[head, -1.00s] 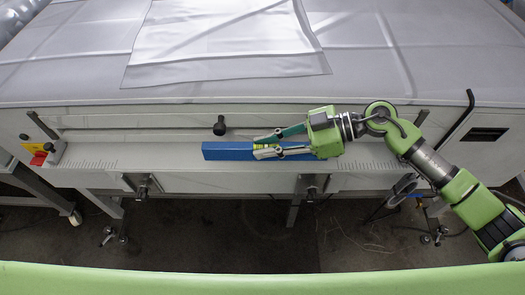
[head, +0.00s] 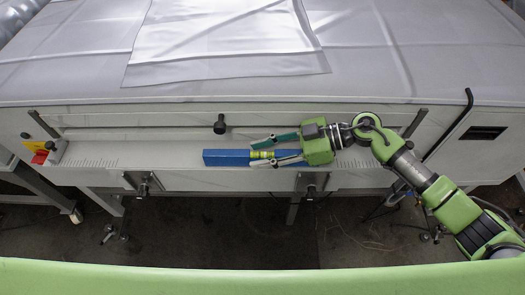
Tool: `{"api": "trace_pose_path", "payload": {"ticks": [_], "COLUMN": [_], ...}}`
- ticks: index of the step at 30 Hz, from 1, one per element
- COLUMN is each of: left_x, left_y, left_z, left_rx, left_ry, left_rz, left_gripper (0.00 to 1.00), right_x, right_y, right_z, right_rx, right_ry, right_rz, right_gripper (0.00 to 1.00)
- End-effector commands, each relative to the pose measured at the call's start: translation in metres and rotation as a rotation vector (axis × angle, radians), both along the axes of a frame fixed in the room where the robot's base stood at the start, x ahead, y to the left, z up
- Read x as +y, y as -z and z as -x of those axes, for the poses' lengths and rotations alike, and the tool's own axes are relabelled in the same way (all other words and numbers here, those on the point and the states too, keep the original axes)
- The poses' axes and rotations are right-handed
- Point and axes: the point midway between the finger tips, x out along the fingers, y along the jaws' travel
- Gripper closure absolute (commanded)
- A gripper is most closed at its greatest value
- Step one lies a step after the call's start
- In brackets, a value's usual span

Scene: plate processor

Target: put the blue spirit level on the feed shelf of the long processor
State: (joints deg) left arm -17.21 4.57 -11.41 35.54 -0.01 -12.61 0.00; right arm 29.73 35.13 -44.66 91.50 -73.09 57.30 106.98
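The blue spirit level (head: 228,158) lies flat along the feed shelf (head: 128,154) of the long processor, near the middle of the shelf. Its yellow-green vial shows at its middle. My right gripper (head: 262,152) comes in from the right over the level's right half. Its fingers are spread open, one behind the level and one over its front side, with a gap between them. Whether a finger touches the level I cannot tell. The right end of the level is partly hidden by the gripper. My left gripper is not in view.
A grey cover with a pale sheet (head: 225,50) lies over the processor's top. A black knob (head: 220,124) stands behind the level. A red and yellow switch (head: 40,153) is at the shelf's left end. The shelf left of the level is clear.

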Motion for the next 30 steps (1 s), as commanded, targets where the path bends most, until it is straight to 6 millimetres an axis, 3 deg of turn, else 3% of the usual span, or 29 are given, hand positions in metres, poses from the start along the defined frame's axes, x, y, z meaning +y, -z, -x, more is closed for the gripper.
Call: {"api": "trace_pose_path", "payload": {"ticks": [10,24,30], "left_x": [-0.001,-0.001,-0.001], "left_y": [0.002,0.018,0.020], "left_z": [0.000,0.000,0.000], "left_rx": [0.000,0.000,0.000], "left_ry": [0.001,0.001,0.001], "left_rz": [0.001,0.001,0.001], "left_gripper": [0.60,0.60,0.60], "right_x": [-0.007,-0.092,-0.109], "right_y": [-0.004,-0.038,-0.047], "right_z": [-0.001,0.000,0.000], "right_rx": [-0.001,-0.002,-0.001], "right_ry": [0.002,0.001,0.001], "right_rz": [0.003,0.003,0.002], "right_gripper": [0.67,0.67,0.67]}}
